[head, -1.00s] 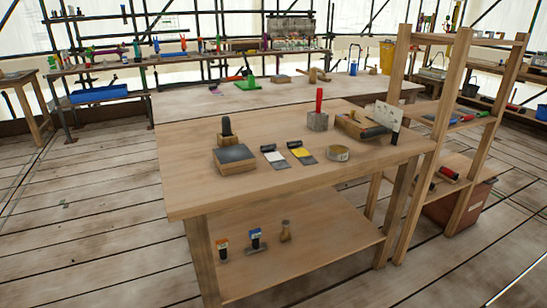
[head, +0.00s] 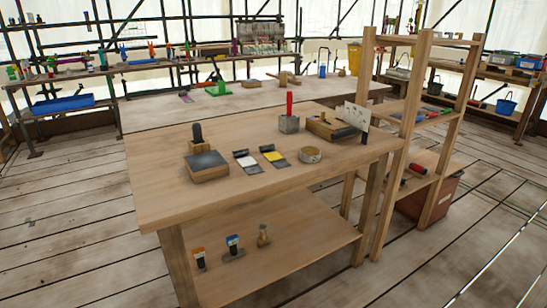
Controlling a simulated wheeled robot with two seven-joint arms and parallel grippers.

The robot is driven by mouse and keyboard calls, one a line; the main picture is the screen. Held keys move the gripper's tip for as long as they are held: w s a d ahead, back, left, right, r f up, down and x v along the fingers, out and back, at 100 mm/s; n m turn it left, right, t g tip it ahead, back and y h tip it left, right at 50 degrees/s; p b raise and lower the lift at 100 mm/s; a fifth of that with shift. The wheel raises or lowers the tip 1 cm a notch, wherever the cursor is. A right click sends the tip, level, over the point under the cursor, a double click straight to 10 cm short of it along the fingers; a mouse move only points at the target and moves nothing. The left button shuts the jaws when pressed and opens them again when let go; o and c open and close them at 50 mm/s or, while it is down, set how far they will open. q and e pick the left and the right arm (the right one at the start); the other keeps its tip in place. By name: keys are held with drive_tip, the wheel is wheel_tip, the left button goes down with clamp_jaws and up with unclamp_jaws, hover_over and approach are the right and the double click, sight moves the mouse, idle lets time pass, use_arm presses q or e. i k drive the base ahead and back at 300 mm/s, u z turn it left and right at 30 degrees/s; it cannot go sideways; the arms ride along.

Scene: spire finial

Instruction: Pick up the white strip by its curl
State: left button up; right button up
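The white strip (head: 246,163) lies on the wooden workbench (head: 165,190), near the middle of its top. It has a white patch in the middle, a dark flat end towards the front and a dark rolled end, which looks like its curl, at the back. A similar strip with a yellow patch (head: 274,157) lies just to its right, apart from it. Neither of my grippers is in view, and nothing touches the white strip.
A dark-topped block (head: 207,166) with a black-handled tool behind it stands left of the strips. A tape-like ring (head: 310,155) lies to their right. A red-handled metal block (head: 289,124) stands behind. A wooden shelf rack (head: 396,150) adjoins the bench's right end. The bench's front left is clear.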

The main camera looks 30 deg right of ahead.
sight(242, 156)
drive_tip(key=z, duration=2)
drive_tip(key=i, duration=1.85)
drive_tip(key=u, duration=0.85)
